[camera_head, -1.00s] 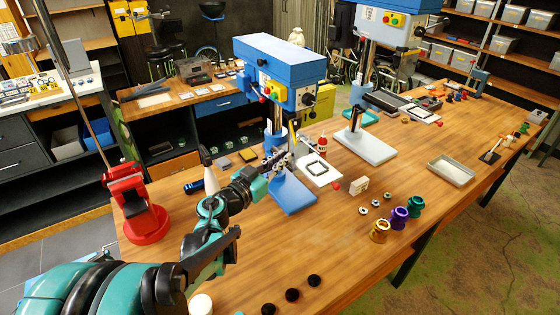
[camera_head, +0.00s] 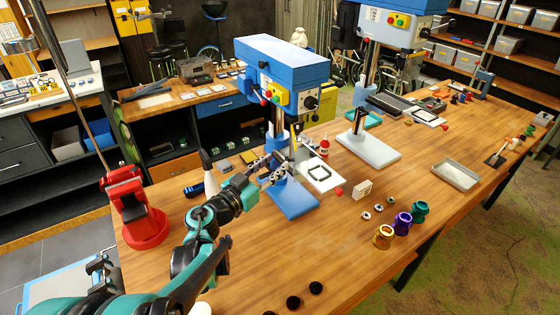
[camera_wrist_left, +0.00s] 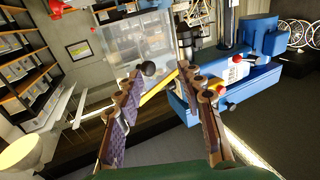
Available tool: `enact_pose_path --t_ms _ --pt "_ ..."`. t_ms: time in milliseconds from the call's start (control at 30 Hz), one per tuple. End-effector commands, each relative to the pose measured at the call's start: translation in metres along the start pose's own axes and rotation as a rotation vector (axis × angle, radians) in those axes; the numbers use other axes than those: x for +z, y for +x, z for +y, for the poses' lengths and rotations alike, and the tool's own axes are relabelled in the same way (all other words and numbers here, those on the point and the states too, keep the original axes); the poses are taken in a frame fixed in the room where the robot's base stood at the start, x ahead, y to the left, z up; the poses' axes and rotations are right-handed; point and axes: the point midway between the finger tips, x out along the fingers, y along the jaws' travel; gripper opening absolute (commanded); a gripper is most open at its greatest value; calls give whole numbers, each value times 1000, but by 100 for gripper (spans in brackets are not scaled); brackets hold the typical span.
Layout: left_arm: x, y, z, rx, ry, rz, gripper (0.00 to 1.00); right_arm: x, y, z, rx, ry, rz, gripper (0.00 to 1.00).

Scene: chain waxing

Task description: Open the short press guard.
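The short press (camera_head: 285,62) is the nearer blue press, with a blue base plate (camera_head: 291,199) on the bench. In the left wrist view its blue body (camera_wrist_left: 262,88) is on the right. Its clear guard (camera_wrist_left: 125,42) shows there as a see-through panel with a round black knob (camera_wrist_left: 148,68). My left gripper (camera_head: 275,167) is in front of the press, above the base plate. Its fingers (camera_wrist_left: 163,72) are spread, with the knob near the left fingertip; I cannot tell whether they touch. The guard is hard to make out in the head view. My right gripper is out of view.
A taller press with a pale base (camera_head: 367,145) stands behind to the right. A white square mat (camera_head: 320,175) lies beside the short press. A red stand (camera_head: 140,215) is at the left bench end. Gold, purple and green spools (camera_head: 403,222) stand at the right.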

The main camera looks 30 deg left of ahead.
Motion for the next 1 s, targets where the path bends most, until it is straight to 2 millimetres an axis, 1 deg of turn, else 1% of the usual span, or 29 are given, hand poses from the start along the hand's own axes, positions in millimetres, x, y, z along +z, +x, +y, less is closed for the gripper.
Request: enact_pose_path --t_ms 33,200,300,400,567,1000 --pt "0 -14 0 -5 0 1 39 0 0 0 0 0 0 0" --pt "-1 -52 2 -1 -1 3 39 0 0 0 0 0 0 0" --pt "-2 -70 3 1 -1 4 39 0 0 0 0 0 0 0" --pt "-2 -81 4 4 -1 5 39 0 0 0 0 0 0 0" --pt "-2 -89 5 8 -1 5 39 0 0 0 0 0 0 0" --pt "-2 -89 6 10 -1 6 39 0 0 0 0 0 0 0"
